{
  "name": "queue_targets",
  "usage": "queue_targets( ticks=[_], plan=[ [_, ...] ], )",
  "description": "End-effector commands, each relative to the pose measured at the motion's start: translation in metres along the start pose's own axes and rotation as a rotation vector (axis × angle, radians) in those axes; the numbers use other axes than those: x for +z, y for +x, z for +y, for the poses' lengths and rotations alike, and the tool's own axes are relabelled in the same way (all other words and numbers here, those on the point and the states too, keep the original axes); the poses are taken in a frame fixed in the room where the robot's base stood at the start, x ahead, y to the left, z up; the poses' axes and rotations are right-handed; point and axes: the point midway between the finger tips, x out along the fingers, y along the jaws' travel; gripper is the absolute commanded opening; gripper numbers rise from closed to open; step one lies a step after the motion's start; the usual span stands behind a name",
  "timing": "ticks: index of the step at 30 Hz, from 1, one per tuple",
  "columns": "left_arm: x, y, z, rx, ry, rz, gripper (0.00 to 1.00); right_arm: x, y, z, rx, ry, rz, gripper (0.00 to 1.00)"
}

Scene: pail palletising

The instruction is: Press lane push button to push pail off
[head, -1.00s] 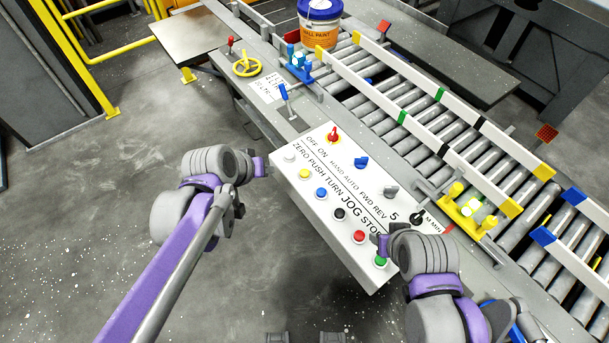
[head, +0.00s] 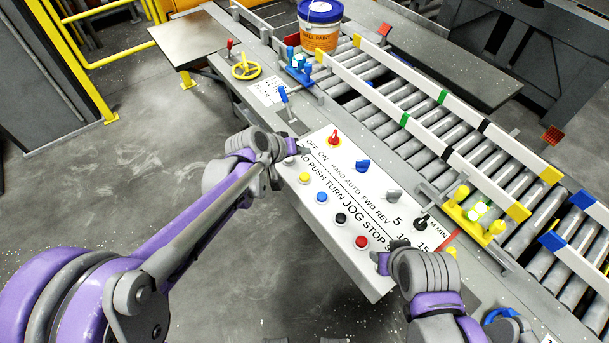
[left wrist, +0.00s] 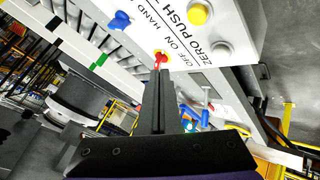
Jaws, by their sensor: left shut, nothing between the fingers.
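The white control panel (head: 350,200) carries a row of round buttons. The yellow button (head: 305,178) sits under the "PUSH" lettering and also shows in the left wrist view (left wrist: 198,13). A white button (left wrist: 221,50) lies beside it. The blue-lidded paint pail (head: 320,32) stands on the roller conveyor at the top. My left gripper (head: 302,150) is shut and empty over the panel's upper left corner, apart from the yellow button. In the left wrist view its fingers (left wrist: 161,78) point near the red switch. My right gripper (head: 379,262) is by the panel's lower end; its jaws are unclear.
The panel also has blue (head: 322,197), black (head: 341,219) and red (head: 361,242) buttons, plus a red selector switch (head: 334,137) and a blue knob (head: 363,166). White guide rails (head: 420,128) run along the rollers. Open floor (head: 130,190) lies left.

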Motion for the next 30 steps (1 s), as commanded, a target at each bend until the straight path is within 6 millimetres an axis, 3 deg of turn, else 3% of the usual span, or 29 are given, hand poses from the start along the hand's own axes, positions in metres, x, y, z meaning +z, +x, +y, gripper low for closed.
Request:
queue_targets(
  ticks=[18, 30],
  plan=[
    [0.04, 0.053, -0.039, 0.0, -0.002, -0.001, 0.0, 0.039, 0.045, 0.0, 0.0, 0.0, -0.027, 0.46],
    [0.043, 0.059, -0.043, 0.0, 0.0, 0.0, 0.0, 0.042, 0.05, 0.0, 0.0, 0.0, -0.029, 0.46]
  ],
)
